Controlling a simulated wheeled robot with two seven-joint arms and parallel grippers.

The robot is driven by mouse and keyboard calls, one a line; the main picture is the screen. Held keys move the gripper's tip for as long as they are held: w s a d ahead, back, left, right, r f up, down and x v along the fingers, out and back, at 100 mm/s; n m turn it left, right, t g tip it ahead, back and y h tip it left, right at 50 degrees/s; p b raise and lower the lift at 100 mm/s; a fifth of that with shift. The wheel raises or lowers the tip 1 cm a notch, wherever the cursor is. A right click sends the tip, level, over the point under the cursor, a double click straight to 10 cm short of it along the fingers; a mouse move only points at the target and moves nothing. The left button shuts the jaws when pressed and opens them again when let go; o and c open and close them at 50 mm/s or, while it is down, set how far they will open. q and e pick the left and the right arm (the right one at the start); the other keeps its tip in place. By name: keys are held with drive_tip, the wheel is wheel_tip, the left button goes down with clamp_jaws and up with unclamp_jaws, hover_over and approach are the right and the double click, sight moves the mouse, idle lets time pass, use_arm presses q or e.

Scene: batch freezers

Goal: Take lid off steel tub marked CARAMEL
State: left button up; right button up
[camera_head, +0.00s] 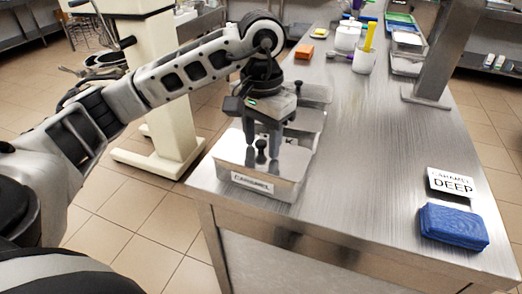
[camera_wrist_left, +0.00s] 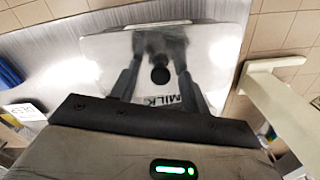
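The steel tub marked CARAMEL (camera_head: 252,183) stands at the near left corner of the steel table. Its shiny lid (camera_head: 232,148) is on it, with a small black knob (camera_head: 261,145) in the middle. My left gripper (camera_head: 262,148) points down over the lid with its fingers apart, one on each side of the knob. In the left wrist view, the dark knob (camera_wrist_left: 160,75) shows between the two open fingers (camera_wrist_left: 157,88). A label reading MILK (camera_wrist_left: 160,100) also shows there; I cannot tell which tub bears it. My right gripper is in neither view.
Other steel tubs stand just behind the CARAMEL tub, partly hidden by my gripper. A blue sponge (camera_head: 453,227) and a card reading CARAMEL DEEP (camera_head: 451,184) lie at the right. A steel post (camera_head: 440,60) rises from the table's right side. The middle of the table (camera_head: 370,140) is clear.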

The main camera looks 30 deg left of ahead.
use_arm(q)
clamp_jaws()
drive_tip(key=shift+r, duration=0.1)
